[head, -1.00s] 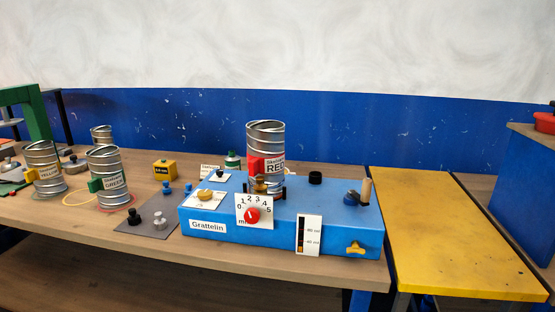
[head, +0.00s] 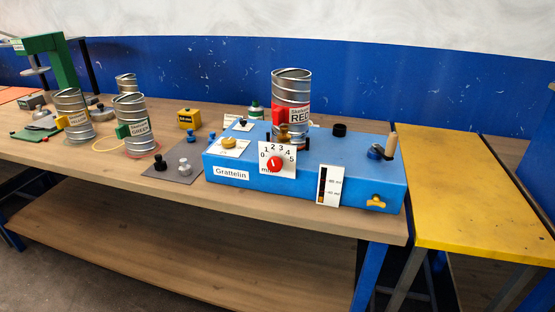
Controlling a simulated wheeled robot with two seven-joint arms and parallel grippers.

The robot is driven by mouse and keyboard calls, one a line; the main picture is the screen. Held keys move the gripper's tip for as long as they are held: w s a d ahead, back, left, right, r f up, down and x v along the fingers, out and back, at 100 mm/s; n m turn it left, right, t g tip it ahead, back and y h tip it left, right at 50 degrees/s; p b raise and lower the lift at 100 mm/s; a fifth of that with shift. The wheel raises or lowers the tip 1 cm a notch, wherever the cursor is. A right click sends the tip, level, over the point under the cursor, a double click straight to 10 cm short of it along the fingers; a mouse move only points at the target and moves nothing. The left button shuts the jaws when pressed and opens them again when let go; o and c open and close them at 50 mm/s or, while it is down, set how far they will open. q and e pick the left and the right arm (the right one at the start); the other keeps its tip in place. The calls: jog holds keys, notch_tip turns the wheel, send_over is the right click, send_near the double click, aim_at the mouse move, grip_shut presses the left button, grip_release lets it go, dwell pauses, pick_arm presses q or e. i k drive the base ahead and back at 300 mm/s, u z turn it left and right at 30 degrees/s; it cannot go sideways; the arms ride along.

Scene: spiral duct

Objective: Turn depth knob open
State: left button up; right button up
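The depth knob is a red round knob (head: 274,164) on a white dial plate (head: 291,172) numbered 0 to 5, on the front of the blue Grattelin machine (head: 340,160). A short white mark on the knob points roughly upward. A spiral metal duct with a red label (head: 291,92) stands upright on the machine behind the dial. Neither of my grippers is in the head view.
Ducts with yellow (head: 72,112) and green (head: 132,120) labels stand at the left of the wooden bench. A grey mat with small knobs (head: 178,162) lies left of the machine. A yellow table (head: 450,190) adjoins on the right. The bench's front edge is clear.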

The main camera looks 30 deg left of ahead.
aim_at(275, 164)
jog(key=z, duration=1.6)
jog(key=k, duration=1.5)
jog(key=u, duration=2.15)
jog(key=i, duration=0.5)
jog(key=z, duration=0.1)
